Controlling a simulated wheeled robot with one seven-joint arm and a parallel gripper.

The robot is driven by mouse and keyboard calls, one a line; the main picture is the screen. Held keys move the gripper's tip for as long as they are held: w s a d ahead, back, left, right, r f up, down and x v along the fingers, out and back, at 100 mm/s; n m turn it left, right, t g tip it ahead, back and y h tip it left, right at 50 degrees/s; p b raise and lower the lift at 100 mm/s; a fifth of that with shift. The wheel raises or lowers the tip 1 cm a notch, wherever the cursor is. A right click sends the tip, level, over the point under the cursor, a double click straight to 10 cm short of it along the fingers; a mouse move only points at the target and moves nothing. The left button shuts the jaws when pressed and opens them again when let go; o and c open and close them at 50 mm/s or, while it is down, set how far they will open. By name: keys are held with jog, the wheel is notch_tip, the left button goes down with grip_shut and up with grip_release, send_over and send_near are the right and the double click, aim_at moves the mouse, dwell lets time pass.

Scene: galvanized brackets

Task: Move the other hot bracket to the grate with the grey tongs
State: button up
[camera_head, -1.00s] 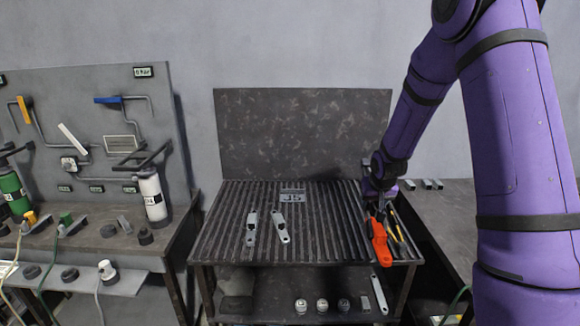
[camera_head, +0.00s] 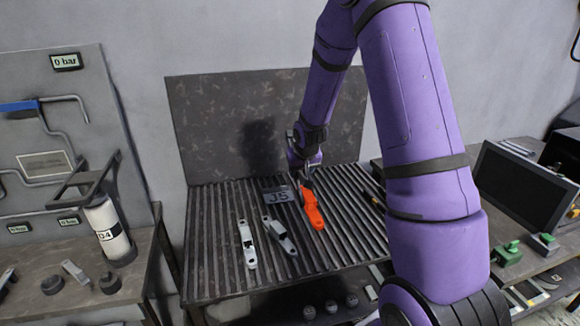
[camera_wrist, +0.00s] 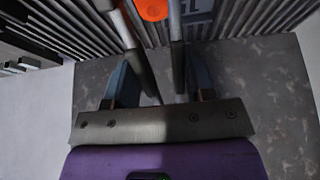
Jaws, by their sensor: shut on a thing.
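An orange-red glowing bracket (camera_head: 313,209) is over the ribbed grate (camera_head: 222,262), right of the J5 plate (camera_head: 279,195). Whether it touches the bars I cannot tell. My gripper (camera_head: 304,176) is above its far end. In the wrist view, my gripper (camera_wrist: 160,85) is shut on the grey tongs (camera_wrist: 177,45), whose two arms reach toward the orange bracket (camera_wrist: 153,9). The tongs' tips on the bracket are hidden. Two grey brackets, one pale (camera_head: 246,245) and one darker (camera_head: 280,237), lie on the grate left of the orange one.
A dark backboard (camera_head: 215,120) stands behind the grate. Other tools (camera_head: 374,200) lie at the grate's right side, partly behind my arm. A bench with a white canister (camera_head: 105,230) is on the left; a bench with a dark screen (camera_head: 520,185) is on the right.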

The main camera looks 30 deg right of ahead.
jog(key=shift+f, duration=4.45)
jog(key=o, duration=0.9)
jog(key=shift+c, duration=0.2)
notch_tip(320, 180, up, 10)
jog(key=shift+r, duration=0.1)
jog(key=s+a+r, duration=0.2)
jog(key=s+r, duration=0.1)
jog(key=s, duration=0.4)
jog(key=s+a+r, duration=0.2)
jog(key=s+r, duration=0.1)
jog(key=s, duration=0.5)
jog(key=shift+s+a, duration=0.2)
jog(key=shift+s, duration=0.05)
